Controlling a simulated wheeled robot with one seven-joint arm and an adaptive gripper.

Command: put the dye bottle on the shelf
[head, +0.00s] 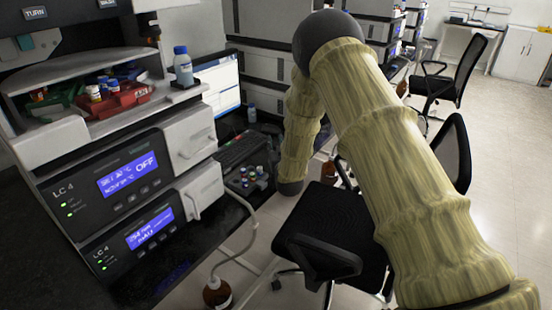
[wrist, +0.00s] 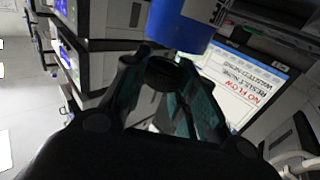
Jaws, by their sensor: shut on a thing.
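In the wrist view my gripper (wrist: 172,80) is shut on the dark cap of a blue bottle (wrist: 182,28), which I take to be the dye bottle. The bottle's blue body runs out of the top of the picture, and part of a pale label with dark print shows at its right. In the head view my arm hides the gripper and the held bottle. A white shelf compartment (head: 48,147) on top of the LC 4 stack stands at the left and holds a red rack (head: 115,98) with small vials.
A blue-capped bottle (head: 183,67) stands at the shelf's right edge. A monitor (head: 219,82) and keyboard (head: 240,149) are behind it, with a vial rack (head: 247,180) in front. A black chair (head: 335,235) stands below my arm. Floor is open at the right.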

